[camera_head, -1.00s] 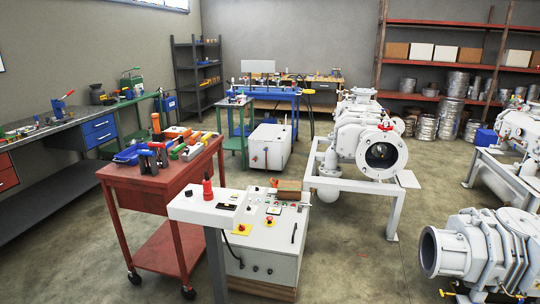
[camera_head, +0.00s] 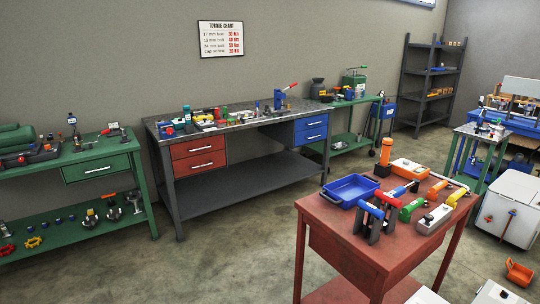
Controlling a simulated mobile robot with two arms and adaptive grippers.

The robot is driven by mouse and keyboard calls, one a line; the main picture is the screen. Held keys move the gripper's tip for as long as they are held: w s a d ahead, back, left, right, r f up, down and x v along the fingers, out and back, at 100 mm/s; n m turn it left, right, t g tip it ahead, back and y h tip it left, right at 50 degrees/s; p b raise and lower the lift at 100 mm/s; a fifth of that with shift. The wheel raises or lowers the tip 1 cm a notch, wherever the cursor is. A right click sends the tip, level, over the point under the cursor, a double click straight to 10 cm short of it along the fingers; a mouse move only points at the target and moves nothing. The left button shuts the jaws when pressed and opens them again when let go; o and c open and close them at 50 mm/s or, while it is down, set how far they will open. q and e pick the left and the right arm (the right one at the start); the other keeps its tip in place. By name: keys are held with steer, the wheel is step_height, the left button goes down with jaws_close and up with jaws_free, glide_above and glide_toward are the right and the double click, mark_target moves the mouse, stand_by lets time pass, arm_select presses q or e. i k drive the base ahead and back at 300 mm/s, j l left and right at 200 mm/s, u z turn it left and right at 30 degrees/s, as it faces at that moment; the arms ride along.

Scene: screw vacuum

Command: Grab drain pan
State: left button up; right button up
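A blue rectangular tray (camera_head: 353,189), which looks like the drain pan, lies on the left back part of the red cart's top (camera_head: 325,225). It is open at the top and looks empty. Blue- and red-handled tools in a dark holder (camera_head: 374,221) stand close in front of it, at its right. An orange cylinder (camera_head: 385,158) stands behind it.
A grey workbench (camera_head: 235,125) with red and blue drawers stands along the wall behind the cart. A green bench (camera_head: 75,165) is at the left. Bare floor (camera_head: 225,255) lies left of the cart. A white box (camera_head: 508,208) and an orange bin (camera_head: 519,271) are at the right.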

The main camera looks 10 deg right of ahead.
mark_target(518, 274)
steer(key=i+u, duration=0.45)
steer(key=i, duration=1.5)
steer(key=i+z, duration=0.25)
steer(key=i, duration=0.35)
steer(key=i+j+z, duration=0.1)
steer(key=i+z, duration=0.15)
steer(key=i, duration=0.35)
steer(key=i+j+z, duration=0.25)
steer(key=i, duration=0.35)
steer(key=i+l+z, duration=0.3)
steer(key=z, duration=0.15)
steer(key=i+l+z, duration=0.1)
steer(key=i+z, duration=0.8)
steer(key=i+j+z, duration=0.2)
steer(key=i+z, duration=0.55)
steer(key=i, duration=0.15)
steer(key=i+j+z, duration=0.1)
steer(key=i+z, duration=0.2)
steer(key=i+j+z, duration=0.3)
steer(key=i, duration=0.2)
steer(key=i+j+z, duration=0.6)
steer(key=i+z, duration=0.2)
steer(key=i+j+z, duration=0.45)
steer(key=k+l, duration=0.05)
steer(key=k, duration=0.05)
